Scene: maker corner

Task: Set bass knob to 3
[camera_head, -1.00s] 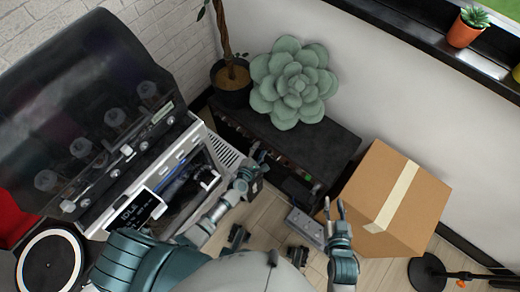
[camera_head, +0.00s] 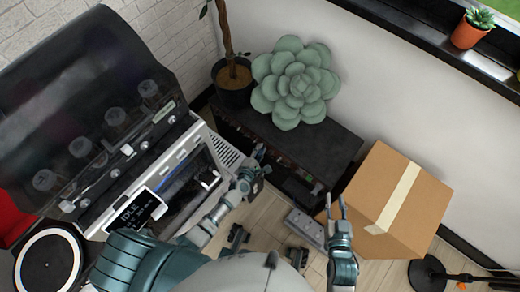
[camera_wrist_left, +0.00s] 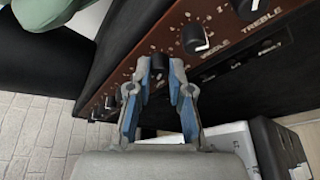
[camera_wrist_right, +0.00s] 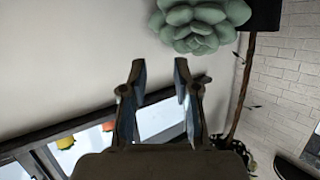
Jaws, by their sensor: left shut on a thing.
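The black amplifier (camera_head: 330,148) stands against the wall, and its brown control panel (camera_wrist_left: 220,22) fills the upper part of the left wrist view. The treble knob (camera_wrist_left: 250,9) and middle knob (camera_wrist_left: 195,38) have readable labels. The adjacent dark knob (camera_wrist_left: 160,64), in the bass position, sits between my left fingertips; its label and pointer are hidden. My left gripper (camera_head: 260,158) is shut on this knob, with a finger on each side (camera_wrist_left: 160,72). My right gripper (camera_head: 337,208) is open and empty in front of the cardboard box, and its parted fingers show in the right wrist view (camera_wrist_right: 158,75).
A green succulent (camera_head: 294,82) sits on the amplifier and a potted plant (camera_head: 233,82) stands beside it. The cardboard box (camera_head: 385,185) is close to my right gripper. A machine with a dark lid (camera_head: 80,90) stands at left. A grey power strip (camera_head: 305,226) lies on the floor.

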